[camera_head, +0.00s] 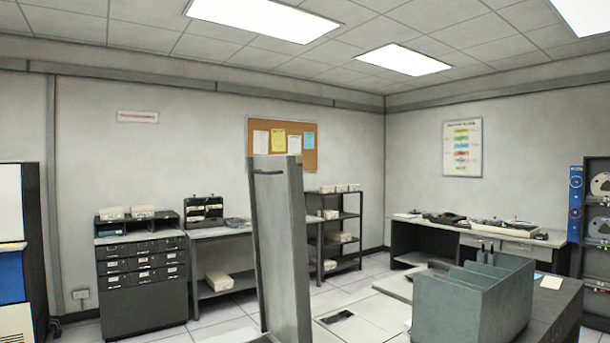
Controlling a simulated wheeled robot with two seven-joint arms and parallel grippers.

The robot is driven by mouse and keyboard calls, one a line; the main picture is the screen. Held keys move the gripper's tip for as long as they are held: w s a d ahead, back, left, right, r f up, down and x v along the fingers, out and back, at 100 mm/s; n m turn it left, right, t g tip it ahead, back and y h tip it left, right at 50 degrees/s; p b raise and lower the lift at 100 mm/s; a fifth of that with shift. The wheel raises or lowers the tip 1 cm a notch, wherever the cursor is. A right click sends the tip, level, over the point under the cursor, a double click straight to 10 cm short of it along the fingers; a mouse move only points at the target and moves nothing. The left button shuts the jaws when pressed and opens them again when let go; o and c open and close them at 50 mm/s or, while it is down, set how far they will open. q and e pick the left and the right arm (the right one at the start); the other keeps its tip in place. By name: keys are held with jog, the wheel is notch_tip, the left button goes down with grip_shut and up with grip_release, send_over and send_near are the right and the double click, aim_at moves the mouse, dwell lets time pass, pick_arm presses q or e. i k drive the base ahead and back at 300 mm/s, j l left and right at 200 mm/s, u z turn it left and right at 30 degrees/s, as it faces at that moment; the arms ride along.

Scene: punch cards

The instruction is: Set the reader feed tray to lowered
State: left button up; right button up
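A tall grey metal panel (277,245) stands almost upright in the near middle, with a dark curved slot or handle near its top. It may be the reader feed tray in a raised position, but I cannot tell for certain. Its lower end runs out of the bottom of the view, so its hinge or base is hidden. Neither of my grippers is in view.
A grey-green divided box (470,308) stands on a dark desk (560,310) at the near right. A drawer cabinet (143,280), a shelf rack (338,240) and a far desk (480,236) line the walls. Floor around a dark floor opening (338,317) shows open room.

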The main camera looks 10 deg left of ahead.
aim_at(276, 182)
jog(key=i+j+z, duration=0.15)
jog(key=j+z, duration=0.15)
jog(key=i+j+z, duration=0.1)
jog(key=j+z, duration=0.15)
jog(key=j, duration=0.2)
jog(key=i+j+z, duration=0.1)
jog(key=j+z, duration=0.2)
jog(key=j, duration=0.1)
